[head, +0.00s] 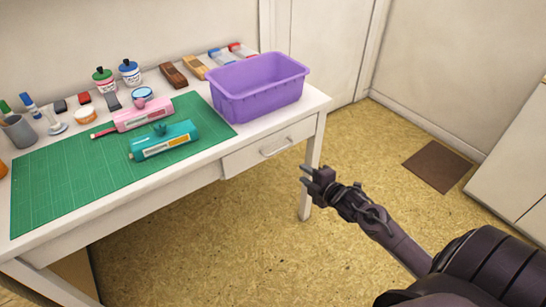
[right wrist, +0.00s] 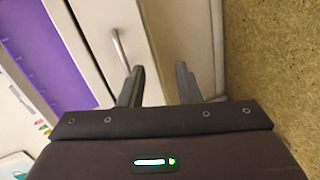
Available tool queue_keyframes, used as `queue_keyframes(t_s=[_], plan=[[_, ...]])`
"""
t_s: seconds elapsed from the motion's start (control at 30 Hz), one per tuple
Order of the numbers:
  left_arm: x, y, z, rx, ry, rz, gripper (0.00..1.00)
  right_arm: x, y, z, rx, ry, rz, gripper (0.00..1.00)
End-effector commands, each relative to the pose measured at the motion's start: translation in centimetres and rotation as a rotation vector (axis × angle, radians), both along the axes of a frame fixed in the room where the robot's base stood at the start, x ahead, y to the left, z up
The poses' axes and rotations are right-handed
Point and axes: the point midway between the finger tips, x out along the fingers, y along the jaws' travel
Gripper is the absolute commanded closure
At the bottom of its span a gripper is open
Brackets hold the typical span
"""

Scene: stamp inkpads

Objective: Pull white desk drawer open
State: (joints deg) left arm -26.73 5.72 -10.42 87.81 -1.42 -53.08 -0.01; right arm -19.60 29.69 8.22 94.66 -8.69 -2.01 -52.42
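The white desk drawer (head: 245,160) sits under the right end of the white desk, its front looking flush with the desk, so it appears shut. Its curved metal handle (head: 277,149) is on the drawer front; the handle also shows in the right wrist view (right wrist: 120,48), up and left of the fingers. My right gripper (head: 305,176) is open and empty, in front of the desk and to the right of the handle, apart from it. In the right wrist view its two fingers (right wrist: 160,70) stand apart with a clear gap. My left gripper is not in view.
A purple bin (head: 262,103) stands on the desk above the drawer. A green mat (head: 60,186) holds pink and teal stamp tools. Bottles and pads line the back. A desk leg (head: 312,170) stands beside the drawer. The floor (head: 220,245) in front is clear.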

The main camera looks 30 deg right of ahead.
Motion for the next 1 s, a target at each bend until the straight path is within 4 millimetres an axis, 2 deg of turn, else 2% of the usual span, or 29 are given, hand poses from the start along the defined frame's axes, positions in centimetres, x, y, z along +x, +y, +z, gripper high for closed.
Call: queue_keyframes(t_s=[0.1, 0.2, 0.7, 1.0], plan=[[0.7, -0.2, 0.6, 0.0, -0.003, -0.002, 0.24, 1.1, 0.8, 3.3, -0.097, -0.083, 0.068, 0.7], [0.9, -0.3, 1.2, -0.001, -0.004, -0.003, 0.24, 1.6, 1.0, 4.5, -0.124, -0.108, 0.084, 0.7], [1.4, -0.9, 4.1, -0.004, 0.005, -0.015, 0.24, 7.9, 1.5, 3.3, -0.122, -0.108, 0.08, 0.7], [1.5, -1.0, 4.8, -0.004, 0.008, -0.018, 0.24, 8.9, 1.6, 3.0, -0.124, -0.104, 0.082, 0.7]])
